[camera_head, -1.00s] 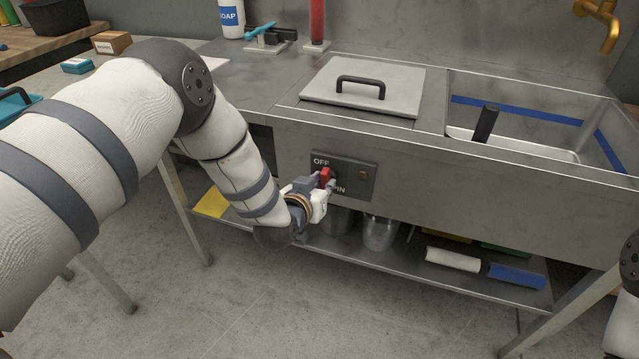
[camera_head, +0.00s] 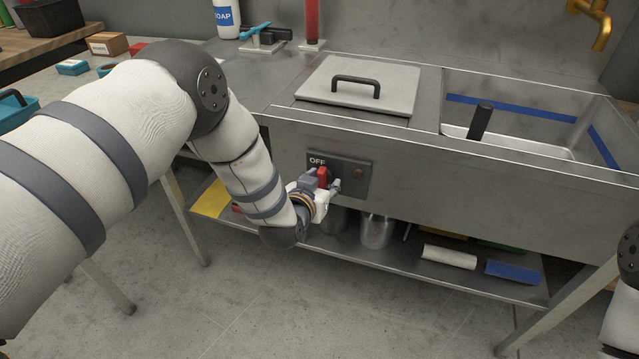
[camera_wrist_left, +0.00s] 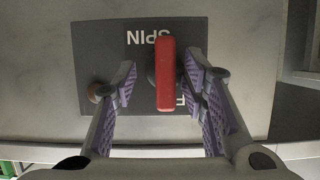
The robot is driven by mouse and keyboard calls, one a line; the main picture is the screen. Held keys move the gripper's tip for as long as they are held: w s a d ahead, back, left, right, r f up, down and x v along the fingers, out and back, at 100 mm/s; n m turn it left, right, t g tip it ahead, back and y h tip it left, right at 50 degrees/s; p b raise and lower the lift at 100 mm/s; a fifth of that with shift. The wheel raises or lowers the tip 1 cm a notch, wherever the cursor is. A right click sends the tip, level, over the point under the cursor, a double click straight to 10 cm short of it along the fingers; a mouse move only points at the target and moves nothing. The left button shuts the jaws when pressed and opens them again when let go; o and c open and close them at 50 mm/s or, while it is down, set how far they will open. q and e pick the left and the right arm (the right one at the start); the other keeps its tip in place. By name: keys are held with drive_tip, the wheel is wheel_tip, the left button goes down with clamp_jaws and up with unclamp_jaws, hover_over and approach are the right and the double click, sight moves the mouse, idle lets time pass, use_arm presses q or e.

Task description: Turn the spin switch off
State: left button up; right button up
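The spin switch has a red bar handle (camera_head: 322,178) on a dark panel (camera_head: 352,178) at the front of the steel sink unit. OFF shows above the handle in the head view. In the left wrist view the panel (camera_wrist_left: 98,58) appears upside down, with SPIN readable and OFF mostly hidden. The red handle (camera_wrist_left: 165,85) stands about upright there, between the fingers. My left gripper (camera_head: 327,187) is at the panel. Its fingers (camera_wrist_left: 158,84) are open around the handle, the right-hand finger closer; I cannot tell whether it touches. My right gripper is not in view.
A small round orange-brown lamp or button (camera_head: 358,173) sits on the panel. Above are a lid with a black handle (camera_head: 362,80) and a basin (camera_head: 535,103). Below, a shelf holds metal cans (camera_head: 376,232) and rolled cloths (camera_head: 449,257). The floor in front is clear.

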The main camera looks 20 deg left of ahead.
use_arm(q)
drive_tip(key=shift+a+f, duration=0.1)
idle(0.3)
drive_tip(key=shift+s, duration=0.35)
drive_tip(key=v, duration=1.1)
drive_tip(key=shift+r, duration=0.3)
drive_tip(key=shift+s, duration=0.1)
drive_tip(key=s+a+f+g, duration=0.1)
drive_tip(key=s+f+g, duration=0.3)
drive_tip(key=s+f, duration=0.45)
drive_tip(key=s+a+f+g, duration=0.2)
drive_tip(key=s+f+g, duration=0.35)
drive_tip(key=s, duration=0.65)
drive_tip(key=s+a+f+n+g+p, duration=0.1)
drive_tip(key=s+g, duration=0.5)
drive_tip(key=s, duration=1.5)
drive_tip(key=shift+a+f+g, duration=0.25)
drive_tip(key=shift+a+g, duration=0.1)
drive_tip(key=shift+a, duration=0.4)
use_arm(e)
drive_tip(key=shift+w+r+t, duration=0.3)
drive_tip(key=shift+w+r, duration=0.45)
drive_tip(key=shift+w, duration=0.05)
